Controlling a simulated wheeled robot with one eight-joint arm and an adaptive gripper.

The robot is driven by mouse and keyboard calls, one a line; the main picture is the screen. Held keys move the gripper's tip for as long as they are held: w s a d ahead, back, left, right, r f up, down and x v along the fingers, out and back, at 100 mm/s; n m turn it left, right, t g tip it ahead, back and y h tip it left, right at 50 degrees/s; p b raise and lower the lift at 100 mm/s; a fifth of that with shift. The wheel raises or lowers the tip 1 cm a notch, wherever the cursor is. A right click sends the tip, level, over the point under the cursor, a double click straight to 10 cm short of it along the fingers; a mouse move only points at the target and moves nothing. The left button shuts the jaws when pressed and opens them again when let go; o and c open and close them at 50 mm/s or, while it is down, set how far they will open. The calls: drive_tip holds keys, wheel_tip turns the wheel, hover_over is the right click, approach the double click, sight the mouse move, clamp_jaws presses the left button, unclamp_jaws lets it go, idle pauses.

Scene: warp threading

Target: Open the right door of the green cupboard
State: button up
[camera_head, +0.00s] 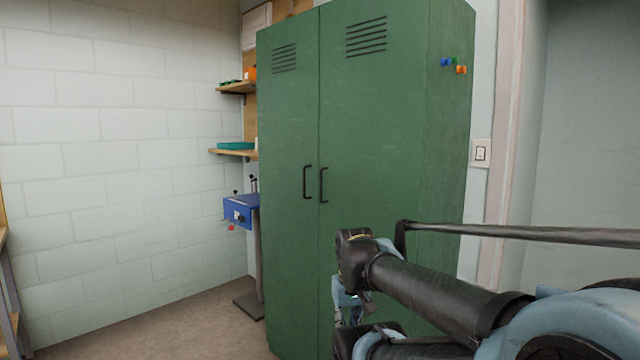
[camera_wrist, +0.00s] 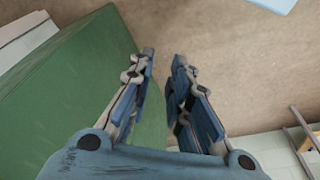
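The green cupboard (camera_head: 287,120) stands upright with both doors closed. Its right door (camera_head: 375,130) has vent slots at the top and a dark vertical bar handle (camera_head: 323,185) near the seam, beside the left door's handle (camera_head: 307,182). My gripper (camera_head: 347,310) is low in front of the right door, below the handle and apart from it, partly hidden by my arm. In the wrist view my gripper (camera_wrist: 164,58) has its two fingers apart with nothing between them. The green cupboard (camera_wrist: 80,90) fills the left side there; no handle shows.
A blue machine (camera_head: 240,211) on a stand and wooden shelves (camera_head: 234,152) are left of the cupboard. Colored knobs (camera_head: 453,65) are on the cupboard's right side. A light switch (camera_head: 482,152) is on the wall. The floor (camera_head: 190,325) at front left is clear.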

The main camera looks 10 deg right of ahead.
drive_tip(key=w+d+r+n+h, duration=0.2)
drive_tip(key=w+r+n+h, duration=0.3)
drive_tip(key=w+r, duration=0.4)
drive_tip(key=w+d+r+n+h, duration=0.2)
drive_tip(key=w+r+n+h, duration=0.2)
drive_tip(key=w+r+n, duration=0.5)
drive_tip(key=w+a+r+n+t+h, duration=0.35)
drive_tip(key=w+a+r, duration=0.25)
drive_tip(key=w+a, duration=0.35)
drive_tip(key=w+a+r+n+t+h, duration=0.2)
drive_tip(key=w+a+r+n+h, duration=0.25)
drive_tip(key=w+a+r, duration=0.4)
hover_over(321, 199)
drive_tip(key=shift+w+f+n+y, duration=0.15)
drive_tip(key=shift+w+f, duration=0.05)
drive_tip(key=shift+f, duration=0.25)
drive_tip(key=shift+w+f+n+y, duration=0.15)
drive_tip(key=shift+f, duration=0.3)
clamp_jaws()
